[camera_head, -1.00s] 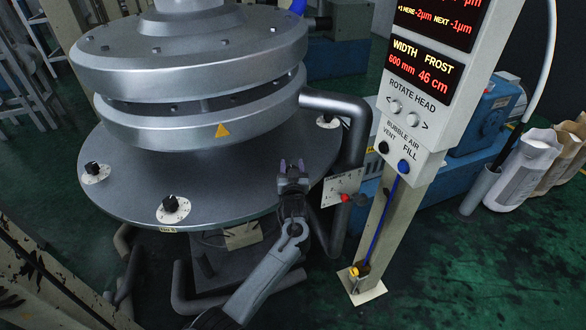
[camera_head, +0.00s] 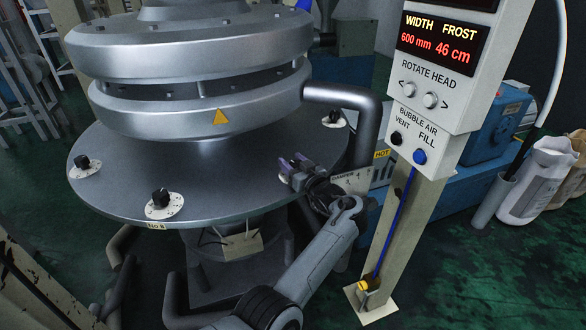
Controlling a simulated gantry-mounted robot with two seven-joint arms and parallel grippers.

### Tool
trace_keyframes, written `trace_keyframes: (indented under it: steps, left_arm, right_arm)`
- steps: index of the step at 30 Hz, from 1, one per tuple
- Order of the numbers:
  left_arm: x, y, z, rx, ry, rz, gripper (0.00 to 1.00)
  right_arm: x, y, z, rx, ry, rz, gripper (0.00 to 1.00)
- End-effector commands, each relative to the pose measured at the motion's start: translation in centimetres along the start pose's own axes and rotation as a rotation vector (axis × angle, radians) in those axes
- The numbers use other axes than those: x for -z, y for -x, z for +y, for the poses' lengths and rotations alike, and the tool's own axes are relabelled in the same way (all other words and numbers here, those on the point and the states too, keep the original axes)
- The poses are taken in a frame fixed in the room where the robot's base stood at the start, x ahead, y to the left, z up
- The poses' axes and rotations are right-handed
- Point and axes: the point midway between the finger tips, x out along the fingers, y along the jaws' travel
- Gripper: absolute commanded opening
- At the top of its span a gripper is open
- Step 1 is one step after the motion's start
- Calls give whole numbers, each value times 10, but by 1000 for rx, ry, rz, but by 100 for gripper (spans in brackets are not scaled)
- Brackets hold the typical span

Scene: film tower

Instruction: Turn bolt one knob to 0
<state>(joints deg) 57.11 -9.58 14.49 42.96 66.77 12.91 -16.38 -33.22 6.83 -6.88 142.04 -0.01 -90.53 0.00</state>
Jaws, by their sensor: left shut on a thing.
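A grey round plate (camera_head: 120,190) under the big metal rings carries several black knobs on pale dials along its rim. One knob (camera_head: 161,197) is at the front, one (camera_head: 82,161) at the left, and one (camera_head: 337,118) at the back right. My left gripper (camera_head: 293,164) is at the plate's right front rim, its fingers pointing left, shut on a knob that they mostly hide. Part of a pale dial (camera_head: 284,179) shows beside the fingers. I cannot read its marks or tell which knob is bolt one. My right gripper is not in view.
A control post (camera_head: 395,225) with red displays stands right of my left arm. A thick grey pipe (camera_head: 368,125) bends down behind the gripper. A yellow sign reading HOT (camera_head: 382,154) shows near it. Green floor is clear at the lower right.

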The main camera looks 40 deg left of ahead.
Motion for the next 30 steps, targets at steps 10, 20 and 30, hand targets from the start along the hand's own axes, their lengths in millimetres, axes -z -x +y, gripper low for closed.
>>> trace_keyframes:
  steps: [10, 20, 30]
  left_arm:
    - [-1, 0, 0, 3, 0, -2, 20]
    - [0, 0, 0, 3, 0, -1, 72]
    - [1, 14, 0, 2, 0, -1, 72]
  right_arm:
    - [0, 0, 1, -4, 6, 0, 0]
    - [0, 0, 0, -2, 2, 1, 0]
    - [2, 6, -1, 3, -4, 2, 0]
